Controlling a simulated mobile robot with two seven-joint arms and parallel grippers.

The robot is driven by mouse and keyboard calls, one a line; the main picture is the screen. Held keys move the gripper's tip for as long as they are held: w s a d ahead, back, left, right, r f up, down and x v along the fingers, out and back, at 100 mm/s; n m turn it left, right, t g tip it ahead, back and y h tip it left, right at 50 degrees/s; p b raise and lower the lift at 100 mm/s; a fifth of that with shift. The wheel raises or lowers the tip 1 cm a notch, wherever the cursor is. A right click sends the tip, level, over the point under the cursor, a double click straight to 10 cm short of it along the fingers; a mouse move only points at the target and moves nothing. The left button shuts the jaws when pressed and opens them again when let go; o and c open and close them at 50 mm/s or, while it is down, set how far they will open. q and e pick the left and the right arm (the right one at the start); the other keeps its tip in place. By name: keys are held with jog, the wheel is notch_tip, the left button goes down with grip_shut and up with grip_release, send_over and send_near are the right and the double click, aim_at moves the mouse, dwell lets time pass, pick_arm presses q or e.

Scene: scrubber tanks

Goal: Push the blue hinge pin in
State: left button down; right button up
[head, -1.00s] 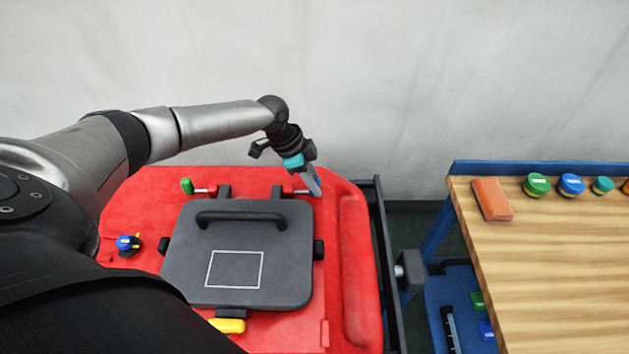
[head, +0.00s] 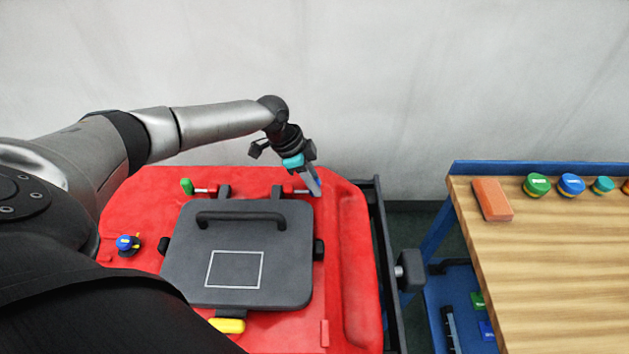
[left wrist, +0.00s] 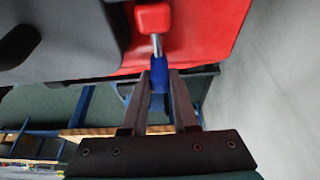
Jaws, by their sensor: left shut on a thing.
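The blue hinge pin (left wrist: 158,76) shows in the left wrist view between the fingers of my left gripper (left wrist: 165,88), which is shut on its blue grip. A bare metal length of the pin shows between the grip and a red hinge knuckle (left wrist: 153,18). In the head view my left gripper (head: 312,181) is at the right end of the hinge line, behind the dark grey lid (head: 190,265). The pin's shaft points left toward the lid's hinge there. The fingers partly hide the blue grip. My right gripper is not in view.
A green pin (head: 187,186) sits at the hinge's left end, with some shaft bare. The red tank top (head: 355,270) carries a blue-capped fitting (head: 127,243) and a yellow latch (head: 228,325). A wooden bench (head: 560,270) stands to the right, beyond a dark rail.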

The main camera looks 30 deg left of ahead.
aim_at(304, 190)
pick_arm(q)
jog(key=shift+s+a, duration=0.1)
jog(key=shift+s+a, duration=0.5)
jog(key=shift+a, duration=0.3)
jog(key=shift+s+a, duration=0.45)
jog(key=shift+a, duration=0.35)
jog(key=c, duration=0.7)
grip_release()
jog(key=shift+d, duration=0.1)
